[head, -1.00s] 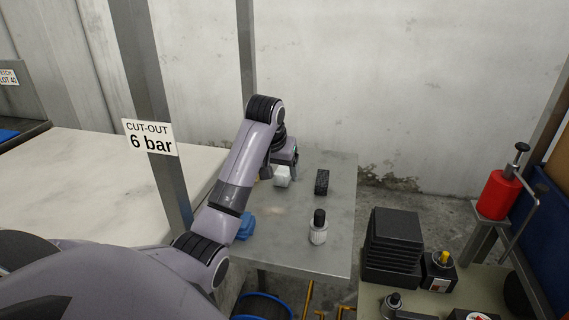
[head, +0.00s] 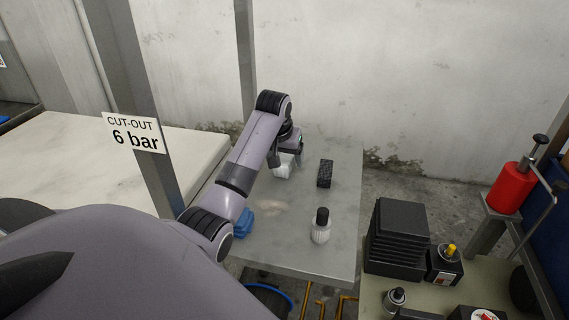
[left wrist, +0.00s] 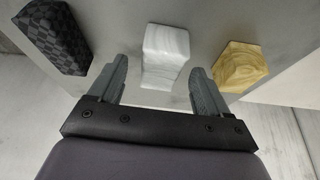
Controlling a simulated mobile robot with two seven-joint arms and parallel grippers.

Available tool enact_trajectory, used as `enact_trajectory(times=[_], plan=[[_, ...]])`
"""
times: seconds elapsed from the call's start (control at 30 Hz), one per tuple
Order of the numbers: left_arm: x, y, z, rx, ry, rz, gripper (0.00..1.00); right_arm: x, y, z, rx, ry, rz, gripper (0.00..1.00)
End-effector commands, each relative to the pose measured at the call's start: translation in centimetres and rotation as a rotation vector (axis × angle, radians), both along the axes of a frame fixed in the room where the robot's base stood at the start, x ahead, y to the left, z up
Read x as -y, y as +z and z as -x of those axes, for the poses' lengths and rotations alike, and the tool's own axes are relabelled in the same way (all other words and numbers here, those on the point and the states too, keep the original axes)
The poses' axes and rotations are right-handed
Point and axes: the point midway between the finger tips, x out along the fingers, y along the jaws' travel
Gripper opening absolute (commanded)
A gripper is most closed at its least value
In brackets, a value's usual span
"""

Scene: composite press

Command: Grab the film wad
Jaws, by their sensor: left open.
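My right gripper is not in view.
A black checkered block (left wrist: 55,38) and a yellowish lump (left wrist: 238,68) flank the wad. A blue crumpled piece (head: 244,224) and a black-capped bottle (head: 321,228) stand nearer on the table (head: 325,255). A post with a sign (head: 137,132) rises beside my arm.

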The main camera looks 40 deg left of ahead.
Motion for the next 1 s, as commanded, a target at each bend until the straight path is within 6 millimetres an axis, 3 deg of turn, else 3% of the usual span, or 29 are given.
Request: enact_trajectory(times=[0.13,0.4,0.57,1.0], plan=[[-0.22,-1.19,-0.39,-0.001,0.0,0.0,0.78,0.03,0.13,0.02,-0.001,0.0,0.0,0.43],[-0.24,-1.4,-0.48,0.0,0.0,0.0,0.78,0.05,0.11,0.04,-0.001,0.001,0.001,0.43],[-0.24,-1.38,-0.47,0.0,0.0,0.0,0.26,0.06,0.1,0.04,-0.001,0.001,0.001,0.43],[-0.4,-0.66,-0.68,0.003,0.0,-0.001,0.23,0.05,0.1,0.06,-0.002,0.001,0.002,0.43]])
